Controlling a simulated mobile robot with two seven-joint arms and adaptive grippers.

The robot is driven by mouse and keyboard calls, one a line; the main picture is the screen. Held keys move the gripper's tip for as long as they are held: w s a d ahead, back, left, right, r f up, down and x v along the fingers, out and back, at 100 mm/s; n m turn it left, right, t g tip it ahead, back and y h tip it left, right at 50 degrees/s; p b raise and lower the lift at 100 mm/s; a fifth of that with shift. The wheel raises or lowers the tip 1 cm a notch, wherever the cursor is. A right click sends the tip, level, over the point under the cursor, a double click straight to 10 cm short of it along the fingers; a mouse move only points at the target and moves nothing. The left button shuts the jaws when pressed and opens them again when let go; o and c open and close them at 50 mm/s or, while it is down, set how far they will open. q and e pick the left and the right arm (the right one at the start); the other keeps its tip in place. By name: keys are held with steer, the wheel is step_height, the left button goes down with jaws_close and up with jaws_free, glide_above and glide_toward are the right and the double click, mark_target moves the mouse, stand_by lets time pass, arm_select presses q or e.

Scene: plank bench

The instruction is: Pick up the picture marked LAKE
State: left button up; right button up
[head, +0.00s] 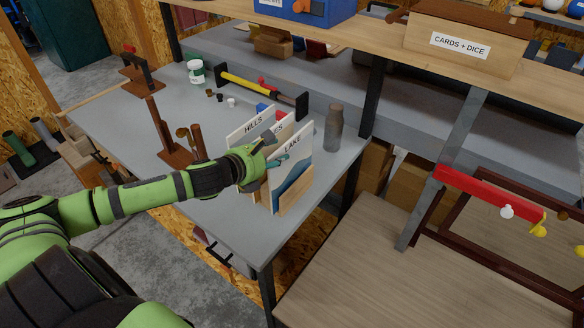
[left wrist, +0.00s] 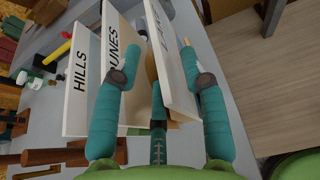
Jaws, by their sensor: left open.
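The picture marked LAKE (head: 292,176) stands upright in a wooden holder (head: 297,190) near the front corner of the grey bench; it shows a blue lake shape. Behind it are the HILLS picture (head: 250,127) and a picture that reads DUNES in the left wrist view (left wrist: 112,80). My left gripper (head: 273,150) is open at the LAKE picture. In the left wrist view its fingers (left wrist: 160,60) straddle the LAKE picture (left wrist: 168,65), one on each side, with the left finger between DUNES and LAKE. My right gripper is not in view.
A grey-brown bottle (head: 333,128) stands just right of the pictures. A yellow-handled tool (head: 245,87), a white jar (head: 196,72) and wooden stands (head: 168,140) are farther back and left. A lower wooden table (head: 380,270) is at right.

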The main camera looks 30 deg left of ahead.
mark_target(283, 150)
arm_select(q)
steer(key=p+x, duration=0.1)
steer(key=x, duration=0.2)
steer(key=shift+w, duration=0.35)
steer(key=shift+w+f+p, duration=0.3)
steer(key=shift+w+f, duration=0.05)
steer(key=shift+w, duration=0.1)
steer(key=shift+d, duration=0.1)
steer(key=shift+c, duration=0.4)
jaws_close()
